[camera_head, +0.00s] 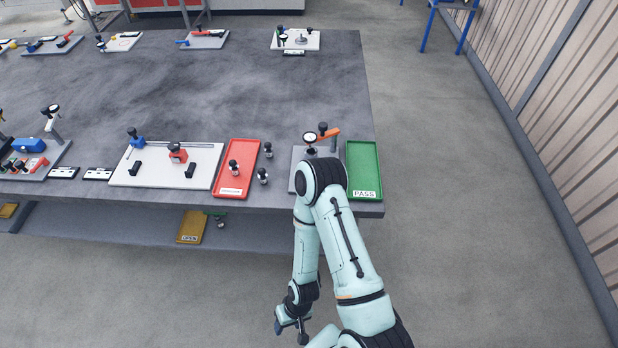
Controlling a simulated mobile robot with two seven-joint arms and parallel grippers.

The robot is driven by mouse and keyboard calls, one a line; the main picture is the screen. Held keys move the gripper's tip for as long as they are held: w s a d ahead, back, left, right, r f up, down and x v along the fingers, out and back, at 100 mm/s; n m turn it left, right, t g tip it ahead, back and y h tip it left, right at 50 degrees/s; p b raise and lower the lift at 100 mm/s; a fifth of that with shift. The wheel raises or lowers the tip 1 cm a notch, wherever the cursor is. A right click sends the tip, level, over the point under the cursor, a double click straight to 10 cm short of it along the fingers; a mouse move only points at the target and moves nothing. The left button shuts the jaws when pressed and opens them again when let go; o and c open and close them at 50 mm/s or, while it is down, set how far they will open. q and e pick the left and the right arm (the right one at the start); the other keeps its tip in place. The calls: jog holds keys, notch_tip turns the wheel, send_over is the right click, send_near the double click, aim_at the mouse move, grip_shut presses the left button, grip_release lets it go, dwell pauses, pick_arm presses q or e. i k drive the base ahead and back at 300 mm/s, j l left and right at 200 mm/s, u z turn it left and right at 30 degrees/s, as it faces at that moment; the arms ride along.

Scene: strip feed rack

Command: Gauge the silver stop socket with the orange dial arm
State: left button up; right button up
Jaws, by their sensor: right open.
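The orange dial arm (328,133) stands on a grey gauge plate (298,153) near the table's front right, beside a round white dial (309,138). My right arm hides part of this plate. Several small dark-topped pieces with silvery parts are near it: one in the red tray (233,168), two on the table (268,149) (262,176). I cannot tell which, if any, is the silver stop socket. My right gripper (291,329) is open, low in front of the table and well away from the gauge. My left gripper is out of view.
A green tray (376,148) labelled PASS stands right of the gauge; a red tray (221,189) stands left. A white board (122,178) with fixtures lies farther left. A yellow tray (190,226) is below the tabletop. The table's middle (220,90) is clear.

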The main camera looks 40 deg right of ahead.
aim_at(309, 137)
jog(key=k+z, duration=0.1)
jog(key=z, duration=1.4)
